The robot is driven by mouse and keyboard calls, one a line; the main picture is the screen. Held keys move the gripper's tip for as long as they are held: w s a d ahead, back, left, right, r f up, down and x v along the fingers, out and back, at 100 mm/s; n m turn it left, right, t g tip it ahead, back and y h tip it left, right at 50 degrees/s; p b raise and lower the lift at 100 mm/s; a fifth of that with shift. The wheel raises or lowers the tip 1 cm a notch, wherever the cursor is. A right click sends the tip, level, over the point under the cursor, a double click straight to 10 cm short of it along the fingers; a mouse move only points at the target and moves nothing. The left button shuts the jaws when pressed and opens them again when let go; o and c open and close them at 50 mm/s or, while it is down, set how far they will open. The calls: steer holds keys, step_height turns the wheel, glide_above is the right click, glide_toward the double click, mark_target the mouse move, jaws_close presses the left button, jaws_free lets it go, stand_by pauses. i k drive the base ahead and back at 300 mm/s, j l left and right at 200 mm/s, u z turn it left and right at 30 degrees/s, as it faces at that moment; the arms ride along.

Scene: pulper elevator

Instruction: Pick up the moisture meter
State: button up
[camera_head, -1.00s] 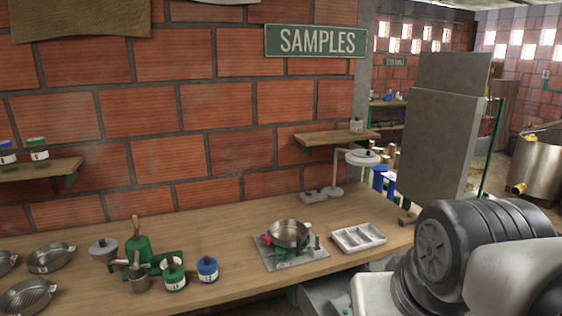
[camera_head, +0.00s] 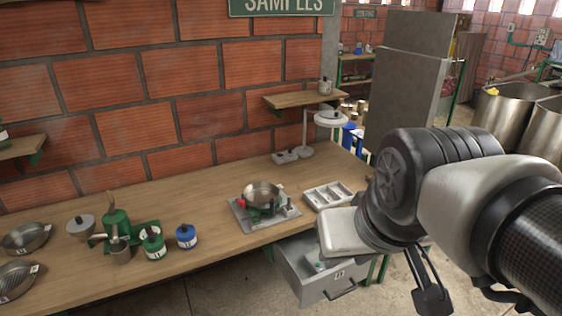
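No object is clearly identifiable as the moisture meter. A small pale and green item (camera_head: 317,264) lies inside the open grey drawer (camera_head: 338,275) below the bench; it is too small to name surely. A small grey flat device (camera_head: 288,156) sits at the back of the bench, beside a lamp-like stand. My arm fills the right side, and a dark finger-like part (camera_head: 432,292) hangs at the lower right, right of the drawer and apart from it. Whether my gripper is open or shut does not show clearly.
The wooden bench (camera_head: 200,232) carries a scale with a metal pan (camera_head: 262,194), a white divided tray (camera_head: 327,195), a green grinder (camera_head: 117,225), green and blue jars (camera_head: 186,236) and pans. A grey partition (camera_head: 400,110) stands behind my arm. Bare floor shows below.

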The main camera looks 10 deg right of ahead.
mark_target(310, 259)
steer(key=i+j+z, duration=0.1)
steer(key=i+z, duration=0.25)
steer(key=i+j+z, duration=0.15)
steer(key=z, duration=0.2)
steer(key=i+j+z, duration=0.35)
steer(key=k+l, duration=0.05)
steer(key=l, duration=0.05)
